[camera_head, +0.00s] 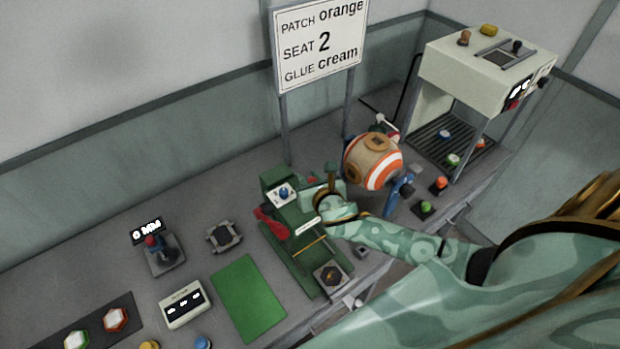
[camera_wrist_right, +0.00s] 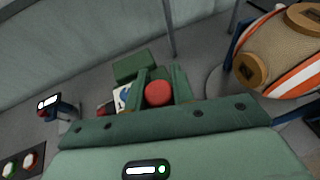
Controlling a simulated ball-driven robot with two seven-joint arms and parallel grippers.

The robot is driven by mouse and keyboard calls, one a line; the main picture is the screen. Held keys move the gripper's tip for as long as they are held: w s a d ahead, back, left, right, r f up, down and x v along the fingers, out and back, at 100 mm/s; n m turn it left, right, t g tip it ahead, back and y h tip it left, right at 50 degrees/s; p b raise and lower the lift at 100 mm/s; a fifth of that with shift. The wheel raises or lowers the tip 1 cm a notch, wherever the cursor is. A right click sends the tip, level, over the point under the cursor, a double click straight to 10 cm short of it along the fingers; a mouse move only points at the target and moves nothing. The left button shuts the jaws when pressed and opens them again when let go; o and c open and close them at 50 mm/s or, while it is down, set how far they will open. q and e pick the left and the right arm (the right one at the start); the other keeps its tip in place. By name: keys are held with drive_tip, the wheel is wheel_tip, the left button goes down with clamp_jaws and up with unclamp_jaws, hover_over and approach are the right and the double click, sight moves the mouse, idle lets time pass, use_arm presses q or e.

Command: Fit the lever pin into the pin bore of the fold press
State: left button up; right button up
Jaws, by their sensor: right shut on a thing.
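The green fold press (camera_head: 291,252) stands on the bench in the middle of the head view, with a blue-and-white dial and a red part on its left side. My right gripper (camera_head: 311,194) is over the back right part of the press. In the right wrist view its green fingers (camera_wrist_right: 162,84) are shut on a round red end (camera_wrist_right: 158,93), which looks like the knob of the lever pin. The pin's shaft is hidden, and I cannot make out the pin bore or whether the pin touches it. My left gripper is not in view.
An orange-and-white ball (camera_head: 373,162) stands close behind my right wrist, with a blue tool (camera_head: 400,187) beside it. A sign (camera_head: 319,45) on two posts rises behind the press. A green mat (camera_head: 248,297) and a joystick box (camera_head: 162,254) lie to the left.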

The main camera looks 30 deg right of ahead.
drive_tip(key=shift+f+b, duration=1.05)
drive_tip(key=shift+f, duration=0.45)
drive_tip(key=o, duration=1.1)
drive_tip(key=shift+c, duration=0.2)
drive_tip(key=v, duration=1.6)
drive_tip(key=shift+p, duration=0.45)
drive_tip(key=shift+s+a, duration=0.1)
drive_tip(key=shift+s, duration=0.05)
